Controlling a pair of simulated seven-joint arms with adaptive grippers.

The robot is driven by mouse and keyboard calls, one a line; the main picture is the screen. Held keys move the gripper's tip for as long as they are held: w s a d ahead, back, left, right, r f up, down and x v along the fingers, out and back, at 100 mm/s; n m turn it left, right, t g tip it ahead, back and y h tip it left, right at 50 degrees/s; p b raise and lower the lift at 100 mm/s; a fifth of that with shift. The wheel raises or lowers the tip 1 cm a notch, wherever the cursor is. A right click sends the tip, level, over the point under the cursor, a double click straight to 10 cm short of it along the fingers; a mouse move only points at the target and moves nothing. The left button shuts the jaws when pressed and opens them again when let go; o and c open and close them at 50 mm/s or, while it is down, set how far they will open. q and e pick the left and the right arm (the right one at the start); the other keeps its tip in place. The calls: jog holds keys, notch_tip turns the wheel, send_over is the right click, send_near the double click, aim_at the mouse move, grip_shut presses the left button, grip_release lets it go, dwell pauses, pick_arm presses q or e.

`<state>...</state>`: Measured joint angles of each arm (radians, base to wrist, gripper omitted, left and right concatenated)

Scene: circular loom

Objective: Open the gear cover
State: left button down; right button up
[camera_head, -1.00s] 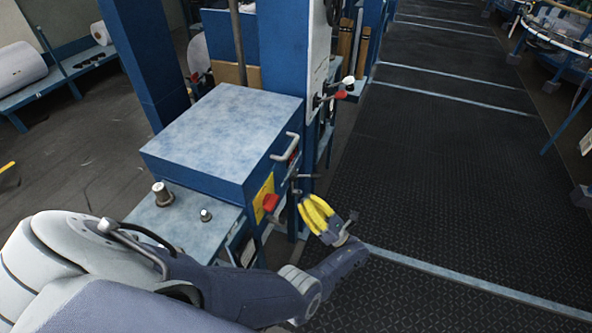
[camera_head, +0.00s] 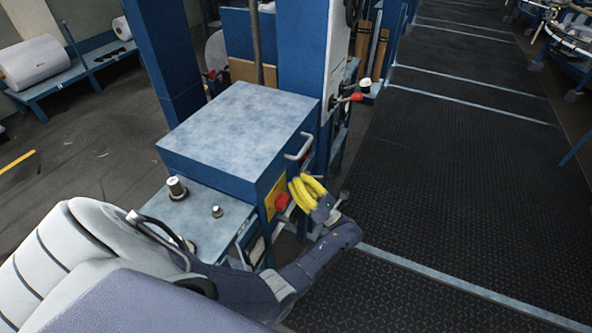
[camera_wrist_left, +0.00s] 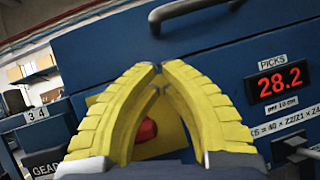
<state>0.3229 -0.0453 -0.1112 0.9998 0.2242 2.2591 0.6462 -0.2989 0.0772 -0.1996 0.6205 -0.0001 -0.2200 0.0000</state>
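The gear cover is a blue box with a pale mottled top (camera_head: 235,130) on the machine frame. It looks shut. Its grey bar handle (camera_head: 299,147) is on the right-hand face; in the left wrist view a dark handle (camera_wrist_left: 190,9) crosses the top edge. My left gripper (camera_head: 298,181) has yellow fingers and is just below the handle, apart from it. In the left wrist view its fingertips (camera_wrist_left: 158,68) meet, with nothing held between them. A red knob (camera_head: 282,202) on a yellow plate sits behind the fingers. My right gripper is in neither view.
A lower ledge (camera_head: 205,222) with two metal posts adjoins the box. A red-tipped lever (camera_head: 355,97) sticks out beyond the handle. A red "28.2" picks display (camera_wrist_left: 279,81) is right of the fingers. The dark walkway (camera_head: 450,190) to the right is clear.

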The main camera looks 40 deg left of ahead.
aim_at(285, 158)
pick_arm(q)
jog(key=shift+w+a+r, duration=0.1)
jog(key=shift+a+r, duration=0.1)
jog(key=shift+r, duration=0.45)
jog(key=shift+w+a+r, duration=0.15)
jog(key=shift+r, duration=0.5)
jog(key=shift+w+a+r, duration=0.1)
jog(key=shift+a+r, duration=0.1)
jog(key=shift+r, duration=0.45)
jog(key=shift+r, duration=0.1)
